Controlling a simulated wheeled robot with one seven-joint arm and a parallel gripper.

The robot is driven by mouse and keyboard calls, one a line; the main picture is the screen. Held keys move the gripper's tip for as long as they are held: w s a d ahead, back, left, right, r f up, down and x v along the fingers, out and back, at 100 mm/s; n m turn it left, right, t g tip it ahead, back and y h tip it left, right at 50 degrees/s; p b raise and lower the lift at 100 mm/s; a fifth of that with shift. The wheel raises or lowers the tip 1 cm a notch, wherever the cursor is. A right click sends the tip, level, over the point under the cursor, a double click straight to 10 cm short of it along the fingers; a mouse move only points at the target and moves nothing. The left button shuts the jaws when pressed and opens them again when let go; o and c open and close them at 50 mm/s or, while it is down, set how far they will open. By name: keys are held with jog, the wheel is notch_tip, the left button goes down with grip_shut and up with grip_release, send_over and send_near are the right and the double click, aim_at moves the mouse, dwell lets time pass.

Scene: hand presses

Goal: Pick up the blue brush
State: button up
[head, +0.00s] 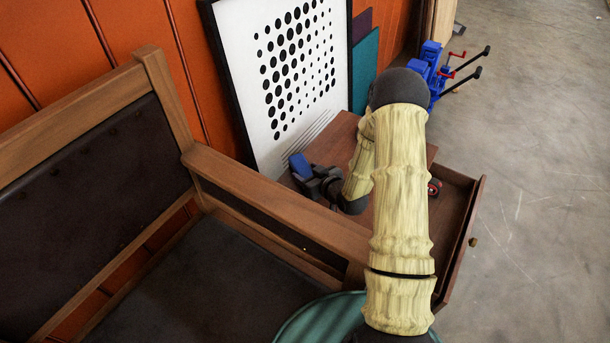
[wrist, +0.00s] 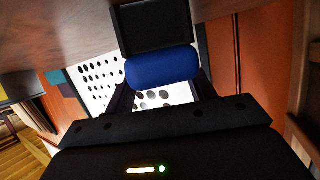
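The blue brush (head: 300,165) shows at the tips of my gripper (head: 310,180), above the left side of the small wooden cabinet. In the wrist view the brush (wrist: 162,68) has a rounded blue body and a dark block-shaped part. Its blue body spans the space between the two dark fingers of my gripper (wrist: 163,88), with no clear gap at either side. The fingertips are partly hidden behind it. My gripper appears shut on the brush.
The wooden cabinet (head: 335,150) has an open drawer (head: 459,215) with a red object (head: 434,187) inside. A wooden bench (head: 260,200) stands at left. A framed dotted print (head: 290,75) leans behind. Blue hand presses (head: 432,65) stand beyond. The floor at right is clear.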

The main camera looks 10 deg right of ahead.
aim_at(308, 175)
jog(key=shift+f, duration=0.1)
jog(key=c, duration=0.5)
notch_tip(308, 175, up, 10)
jog(key=p, duration=0.4)
